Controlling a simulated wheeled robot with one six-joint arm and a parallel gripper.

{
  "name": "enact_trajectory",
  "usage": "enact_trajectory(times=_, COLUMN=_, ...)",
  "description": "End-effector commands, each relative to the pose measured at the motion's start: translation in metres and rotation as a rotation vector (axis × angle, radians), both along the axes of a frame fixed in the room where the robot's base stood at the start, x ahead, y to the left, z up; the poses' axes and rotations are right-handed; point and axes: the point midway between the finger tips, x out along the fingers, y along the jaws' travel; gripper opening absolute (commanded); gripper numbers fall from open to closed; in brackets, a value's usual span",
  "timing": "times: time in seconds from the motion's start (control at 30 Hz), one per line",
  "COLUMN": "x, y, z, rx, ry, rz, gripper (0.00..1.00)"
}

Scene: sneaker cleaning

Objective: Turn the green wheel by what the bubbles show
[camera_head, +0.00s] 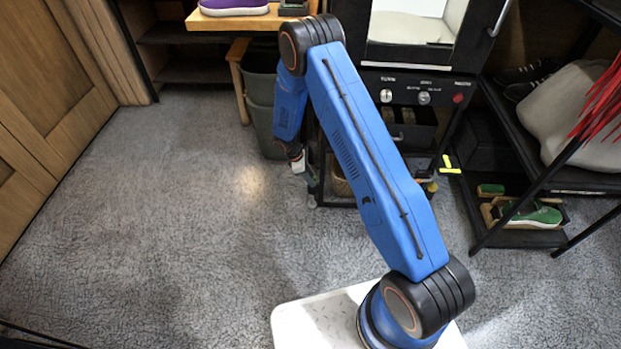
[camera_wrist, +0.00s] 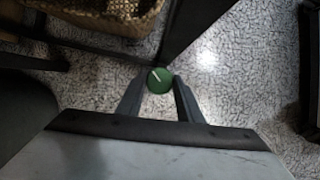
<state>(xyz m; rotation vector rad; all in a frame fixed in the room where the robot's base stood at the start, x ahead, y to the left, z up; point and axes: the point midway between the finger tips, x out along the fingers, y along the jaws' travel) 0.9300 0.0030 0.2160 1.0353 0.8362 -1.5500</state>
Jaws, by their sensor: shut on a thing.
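The green wheel (camera_wrist: 160,81) is a small round disc with a white line on its face. In the wrist view the line slants toward the upper left. My gripper (camera_wrist: 159,84) has one dark finger on each side of the wheel and is shut on it. In the head view my gripper (camera_head: 311,184) hangs low by the left side of the black cabinet, and I cannot make out the wheel there. No bubbles can be made out in either view.
The black cabinet's control panel (camera_head: 421,92) has several knobs, one of them red. A grey bin (camera_head: 268,128) stands left of the cabinet. The carpet (camera_head: 170,220) at the left is clear.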

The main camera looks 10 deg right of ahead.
Motion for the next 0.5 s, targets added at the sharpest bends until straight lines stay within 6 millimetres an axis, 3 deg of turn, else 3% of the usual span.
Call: enact_trajectory(times=0.5, x=0.0037, y=-0.0013, z=0.0002, rx=0.001, ry=-0.001, rz=-0.417, gripper=0.11)
